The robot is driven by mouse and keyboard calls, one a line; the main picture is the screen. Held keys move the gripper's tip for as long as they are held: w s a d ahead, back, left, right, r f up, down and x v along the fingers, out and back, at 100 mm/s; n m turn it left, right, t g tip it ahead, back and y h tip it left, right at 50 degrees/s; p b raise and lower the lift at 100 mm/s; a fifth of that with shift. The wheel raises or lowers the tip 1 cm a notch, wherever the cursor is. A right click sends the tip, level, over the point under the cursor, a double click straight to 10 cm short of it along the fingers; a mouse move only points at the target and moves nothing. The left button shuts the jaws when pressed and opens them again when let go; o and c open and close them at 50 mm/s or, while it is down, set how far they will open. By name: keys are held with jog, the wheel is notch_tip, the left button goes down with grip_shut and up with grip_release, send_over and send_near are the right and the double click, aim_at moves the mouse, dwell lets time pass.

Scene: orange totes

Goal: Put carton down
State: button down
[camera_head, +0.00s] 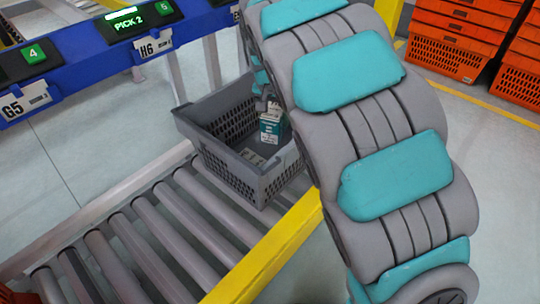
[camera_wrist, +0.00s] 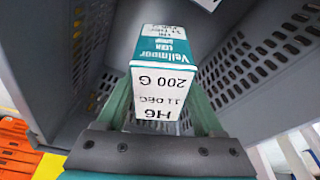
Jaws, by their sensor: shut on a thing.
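A small teal and white carton (camera_wrist: 163,80) is between the fingers of my gripper (camera_wrist: 160,112) in the wrist view. Its white end reads "200 G", "11 DEC" and "H6". My gripper is shut on it, with a green finger on each side. In the head view the carton (camera_head: 271,126) shows inside the grey crate (camera_head: 233,167), upright or nearly so; most of my gripper is hidden behind my arm there. I cannot tell whether the carton touches the crate floor. Another pale item (camera_head: 252,156) lies low in the crate.
The crate stands on a roller conveyor (camera_head: 165,225) with a yellow side rail (camera_head: 270,250). A blue beam (camera_head: 85,60) with lit displays, labelled "H6" and "G5", runs at the upper left. Stacked orange totes (camera_head: 455,45) stand at the upper right.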

aim_at(270, 117)
notch_tip(270, 117, down, 10)
jog(key=shift+b, duration=0.35)
jog(key=shift+f, duration=0.35)
jog(key=shift+c, duration=0.2)
grip_release()
jog(key=shift+r, duration=0.1)
jog(key=v, duration=1.2)
jog(key=shift+r+p, duration=0.25)
jog(key=shift+p, duration=0.15)
